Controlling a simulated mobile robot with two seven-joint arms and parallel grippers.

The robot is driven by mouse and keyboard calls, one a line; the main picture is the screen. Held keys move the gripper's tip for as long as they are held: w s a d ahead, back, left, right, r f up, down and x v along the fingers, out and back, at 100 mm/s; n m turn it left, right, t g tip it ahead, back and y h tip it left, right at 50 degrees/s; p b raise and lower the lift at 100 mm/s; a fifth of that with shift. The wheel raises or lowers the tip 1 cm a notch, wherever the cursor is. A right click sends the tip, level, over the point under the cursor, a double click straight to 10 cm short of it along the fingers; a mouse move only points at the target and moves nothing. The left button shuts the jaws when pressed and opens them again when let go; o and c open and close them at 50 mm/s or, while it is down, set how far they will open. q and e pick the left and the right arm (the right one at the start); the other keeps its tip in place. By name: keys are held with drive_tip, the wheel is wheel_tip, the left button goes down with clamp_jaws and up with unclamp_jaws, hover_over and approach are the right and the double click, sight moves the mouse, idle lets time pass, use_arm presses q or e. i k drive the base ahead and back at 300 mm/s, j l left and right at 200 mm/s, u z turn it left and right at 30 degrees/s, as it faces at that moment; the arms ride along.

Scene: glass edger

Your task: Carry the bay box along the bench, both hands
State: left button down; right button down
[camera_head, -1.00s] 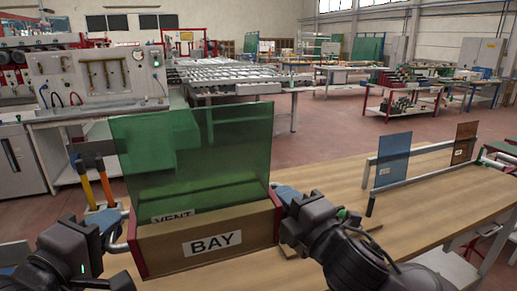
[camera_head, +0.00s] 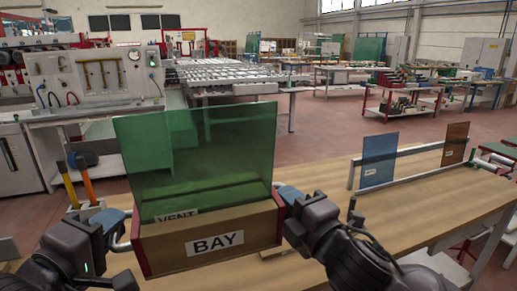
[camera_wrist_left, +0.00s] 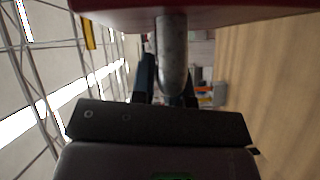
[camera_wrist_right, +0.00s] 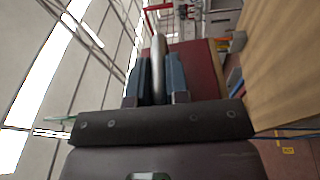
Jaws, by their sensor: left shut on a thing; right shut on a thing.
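The bay box (camera_head: 180,250) is brown with red ends and a white BAY label, at the lower middle of the head view. A see-through green glass pane (camera_head: 195,140) stands upright in it, and a VENT label shows through the glass. My left gripper (camera_head: 120,238) is shut on the handle at the box's left end; this metal handle (camera_wrist_left: 172,60) shows in the left wrist view. My right gripper (camera_head: 284,198) is shut at the right end, on the handle (camera_wrist_right: 158,70) seen in the right wrist view. The box looks level; its underside is hidden.
The wooden bench (camera_head: 420,215) runs to the right with free top. A rail rack (camera_head: 425,152) on it holds a blue panel (camera_head: 379,160) and an orange panel (camera_head: 455,143). Tools with orange and yellow handles (camera_head: 88,185) stand left of the box.

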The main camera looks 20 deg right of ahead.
sight(460, 193)
drive_tip(key=l, duration=0.8)
drive_tip(key=k+l, duration=0.15)
drive_tip(key=l, duration=1.45)
drive_tip(key=k+l, duration=0.15)
drive_tip(key=l, duration=0.65)
